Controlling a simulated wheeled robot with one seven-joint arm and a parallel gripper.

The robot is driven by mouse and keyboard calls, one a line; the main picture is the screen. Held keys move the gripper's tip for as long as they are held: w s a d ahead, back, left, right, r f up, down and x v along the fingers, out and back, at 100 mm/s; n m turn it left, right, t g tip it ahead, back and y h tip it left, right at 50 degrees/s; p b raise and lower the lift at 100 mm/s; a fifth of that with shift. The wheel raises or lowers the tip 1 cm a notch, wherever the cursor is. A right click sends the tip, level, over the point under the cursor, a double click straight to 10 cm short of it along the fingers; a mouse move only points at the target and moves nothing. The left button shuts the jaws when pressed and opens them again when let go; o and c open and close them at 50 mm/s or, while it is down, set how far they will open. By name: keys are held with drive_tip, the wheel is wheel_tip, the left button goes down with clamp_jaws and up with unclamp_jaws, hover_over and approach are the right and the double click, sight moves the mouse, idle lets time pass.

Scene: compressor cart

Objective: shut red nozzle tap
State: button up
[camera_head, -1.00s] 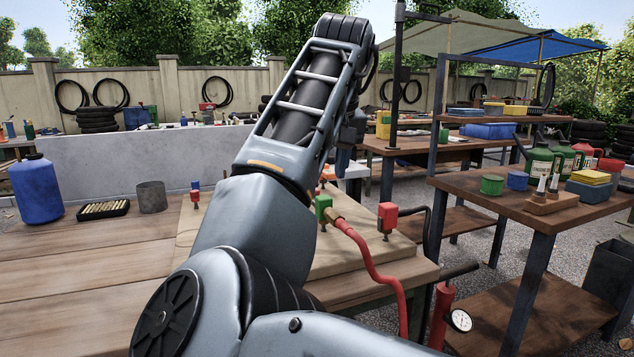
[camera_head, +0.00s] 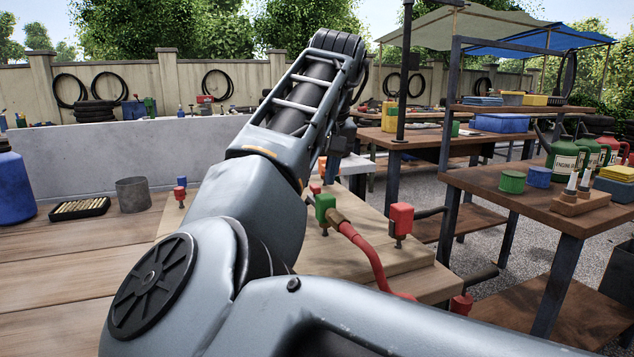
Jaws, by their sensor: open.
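A red block-shaped handle (camera_head: 401,218) stands upright on a short dark stem at the right of the wooden board (camera_head: 345,258). A green block (camera_head: 325,206) stands left of it, beside a brass fitting (camera_head: 337,218) with a red hose (camera_head: 372,258). Small red pieces (camera_head: 316,189) show behind the green block, partly hidden by my arm. A small red and blue piece (camera_head: 181,191) stands left of my arm. I cannot tell which red part is the nozzle tap or whether it is shut. My arm rises across the middle and hides my gripper.
A blue jug (camera_head: 12,190), a black tray of brass pieces (camera_head: 79,208) and a grey cup (camera_head: 133,195) stand at the left. A side bench (camera_head: 478,187) with green cans stands further right.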

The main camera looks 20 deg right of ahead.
drive_tip(key=shift+w+f, duration=0.2)
drive_tip(key=shift+f, duration=0.35)
clamp_jaws()
